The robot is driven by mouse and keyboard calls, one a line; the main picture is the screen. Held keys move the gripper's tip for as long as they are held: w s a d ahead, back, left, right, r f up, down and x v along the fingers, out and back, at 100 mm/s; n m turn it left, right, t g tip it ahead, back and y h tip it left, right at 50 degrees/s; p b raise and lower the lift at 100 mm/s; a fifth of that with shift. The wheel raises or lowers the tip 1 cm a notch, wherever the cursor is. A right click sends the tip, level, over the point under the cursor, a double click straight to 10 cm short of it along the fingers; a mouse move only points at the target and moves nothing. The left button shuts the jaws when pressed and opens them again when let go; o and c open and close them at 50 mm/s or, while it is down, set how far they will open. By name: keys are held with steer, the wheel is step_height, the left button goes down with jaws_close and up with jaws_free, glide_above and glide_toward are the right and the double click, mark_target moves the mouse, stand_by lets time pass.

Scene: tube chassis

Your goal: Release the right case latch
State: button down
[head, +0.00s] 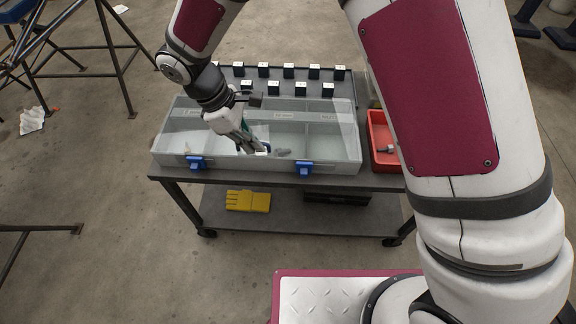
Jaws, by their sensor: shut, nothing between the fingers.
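The grey case (230,168) with a clear lid and inner compartments lies on a cart top. The right latch (305,168) is blue and sits on the front face of the case, right of the middle. The left latch (195,162), also blue, sits on the same face to the left. My gripper (262,151) is shut and empty. It points down over the front middle of the case, left of and a little above the right latch, apparently apart from it. My arm hides part of the case's middle. Whether either latch is fastened is too small to tell.
Behind the case, several small black blocks (288,87) with white tops stand in rows. A red bin (381,135) is right of the case. Yellow gloves (248,201) and a dark box (337,196) lie on the lower shelf.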

mark_target(303, 169)
steer(key=shift+f, duration=0.1)
steer(key=b+x, duration=0.2)
steer(key=x, duration=0.7)
steer(key=shift+d+f, duration=0.15)
steer(key=shift+f, duration=0.25)
steer(key=shift+d, duration=2.05)
steer(key=shift+s+d, duration=0.1)
steer(key=shift+d, duration=1.85)
steer(key=v, duration=1.2)
